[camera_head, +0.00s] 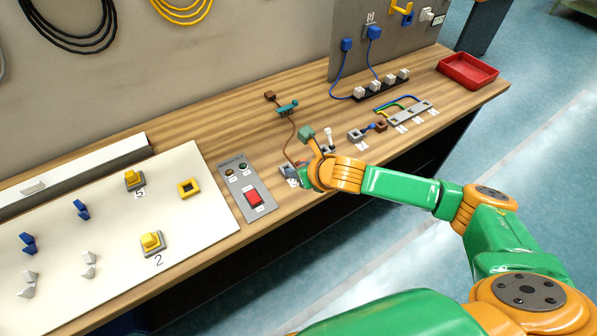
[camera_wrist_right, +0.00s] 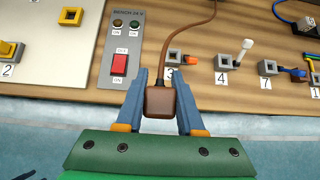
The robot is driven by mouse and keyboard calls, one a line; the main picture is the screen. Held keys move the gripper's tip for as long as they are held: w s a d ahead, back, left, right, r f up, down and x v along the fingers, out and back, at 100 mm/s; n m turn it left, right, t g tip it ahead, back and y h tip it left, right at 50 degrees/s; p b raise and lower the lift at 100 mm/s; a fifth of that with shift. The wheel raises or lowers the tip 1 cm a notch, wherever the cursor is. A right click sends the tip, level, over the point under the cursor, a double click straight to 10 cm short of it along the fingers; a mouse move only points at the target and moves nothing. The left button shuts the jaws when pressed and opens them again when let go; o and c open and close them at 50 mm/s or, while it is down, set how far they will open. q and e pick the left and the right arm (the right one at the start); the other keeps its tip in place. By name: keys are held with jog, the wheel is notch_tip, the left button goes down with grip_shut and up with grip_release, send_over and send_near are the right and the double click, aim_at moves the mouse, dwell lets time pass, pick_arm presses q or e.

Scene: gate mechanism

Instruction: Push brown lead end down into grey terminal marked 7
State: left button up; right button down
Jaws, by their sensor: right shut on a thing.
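The brown lead end (camera_wrist_right: 160,102) is a small brown block on a thin brown cable. My right gripper (camera_wrist_right: 160,84) is shut on it, one blue-grey finger on each side. In the head view my right gripper (camera_head: 299,175) is near the table's front edge, and the lead end is mostly hidden. The grey terminal marked 7 (camera_wrist_right: 268,67) is a small square block with an opening, to the right of the gripper, past terminals 3 and 4. It also shows in the head view (camera_head: 355,135). The lead end is apart from it. My left gripper is not in view.
Terminal 3 (camera_wrist_right: 175,57) and terminal 4 (camera_wrist_right: 223,62), with a white lever (camera_wrist_right: 246,45) beside it, stand between the gripper and terminal 7. A blue part lies right of terminal 7. The cable passes a teal clip (camera_head: 288,107). The switch panel (camera_head: 246,187) is left.

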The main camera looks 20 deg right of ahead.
jog(key=shift+w+f, duration=0.35)
jog(key=shift+w, duration=0.05)
jog(key=shift+s+f+b, duration=0.15)
jog(key=shift+f+b, duration=0.15)
jog(key=shift+b, duration=0.1)
pick_arm(q)
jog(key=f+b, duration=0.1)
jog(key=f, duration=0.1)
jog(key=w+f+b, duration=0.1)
jog(key=b, duration=0.1)
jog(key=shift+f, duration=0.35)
pick_arm(e)
notch_tip(320, 180, down, 6)
jog(key=shift+r, duration=0.2)
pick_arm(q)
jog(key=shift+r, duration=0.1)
pick_arm(e)
jog(key=shift+w+r, duration=0.1)
jog(key=shift+w, duration=0.1)
